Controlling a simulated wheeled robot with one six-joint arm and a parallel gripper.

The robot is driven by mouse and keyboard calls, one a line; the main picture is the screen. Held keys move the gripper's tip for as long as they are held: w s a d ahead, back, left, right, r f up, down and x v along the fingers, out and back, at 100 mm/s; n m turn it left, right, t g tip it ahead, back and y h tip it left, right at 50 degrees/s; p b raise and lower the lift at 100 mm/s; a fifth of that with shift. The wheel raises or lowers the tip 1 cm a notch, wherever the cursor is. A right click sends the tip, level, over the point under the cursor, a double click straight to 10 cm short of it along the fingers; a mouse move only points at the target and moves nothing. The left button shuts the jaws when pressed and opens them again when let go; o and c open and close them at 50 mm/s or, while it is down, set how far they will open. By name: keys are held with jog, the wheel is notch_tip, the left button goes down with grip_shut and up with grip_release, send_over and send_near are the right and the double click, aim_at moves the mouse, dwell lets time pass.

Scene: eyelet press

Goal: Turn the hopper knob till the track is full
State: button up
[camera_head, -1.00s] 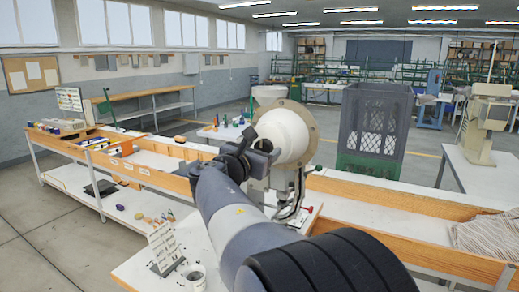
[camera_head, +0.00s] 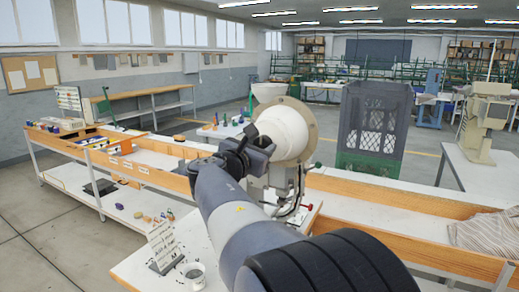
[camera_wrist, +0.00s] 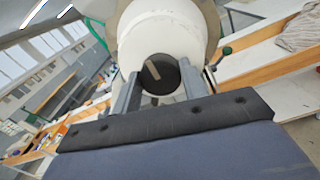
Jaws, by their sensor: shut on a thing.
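The hopper (camera_head: 280,130) is a white drum with a beige rim flange, on the press at the middle of the head view; its white body (camera_wrist: 160,35) fills the top of the wrist view. The hopper knob (camera_wrist: 160,76) is black and round with a pale pointer line, tilted a little from upright. My gripper (camera_wrist: 160,82) has one finger on each side of the knob and is shut on it. In the head view my wrist hides the knob. A curved metal track (camera_head: 292,205) seems to run below the hopper, partly hidden by my arm; I cannot tell how full it is.
A dark mesh crate (camera_head: 375,125) stands behind the press at right. A wooden-edged bench (camera_head: 400,215) runs left and right of it. A red-tipped lever (camera_head: 308,207) is near the press.

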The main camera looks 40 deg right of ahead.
jog(key=n+b, duration=1.2)
jog(key=b, duration=0.1)
jog(key=n+g+b, duration=0.1)
jog(key=n+b, duration=1.2)
jog(key=shift+w+a+f+b, duration=0.1)
jog(key=shift+w+f+b, duration=0.1)
jog(key=shift+b, duration=0.2)
dwell(1.5)
dwell(0.3)
jog(key=o, duration=1)
